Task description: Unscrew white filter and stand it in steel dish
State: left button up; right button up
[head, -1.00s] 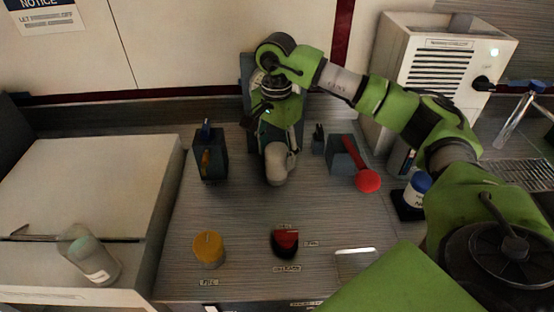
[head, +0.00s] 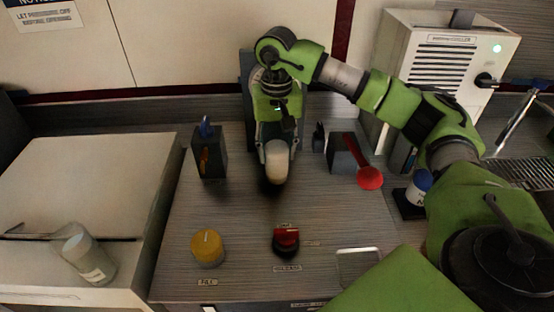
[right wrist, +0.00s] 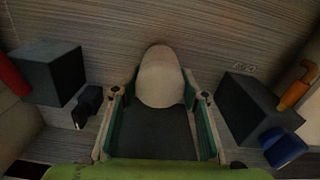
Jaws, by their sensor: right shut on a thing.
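The white filter (head: 276,162) is a pale rounded cylinder at the back middle of the bench, in front of a dark upright mount (head: 247,100). My right gripper (head: 276,146) is shut on it, with a finger on either side. In the right wrist view the filter (right wrist: 161,78) sits between the two fingers (right wrist: 160,110), its rounded end showing beyond them. Whether it is still joined to the mount is hidden. A shallow, shiny rectangular dish (head: 358,252) lies at the bench's front right, partly covered by my arm. My left gripper is out of view.
A dark block with a blue and orange tool (head: 209,155) stands left of the filter. A yellow knob (head: 207,247) and red switch (head: 286,240) are in front. Bare bench lies between.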

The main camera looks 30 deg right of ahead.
jog(key=n, duration=0.7)
jog(key=shift+b, duration=0.35)
jog(key=o, duration=1)
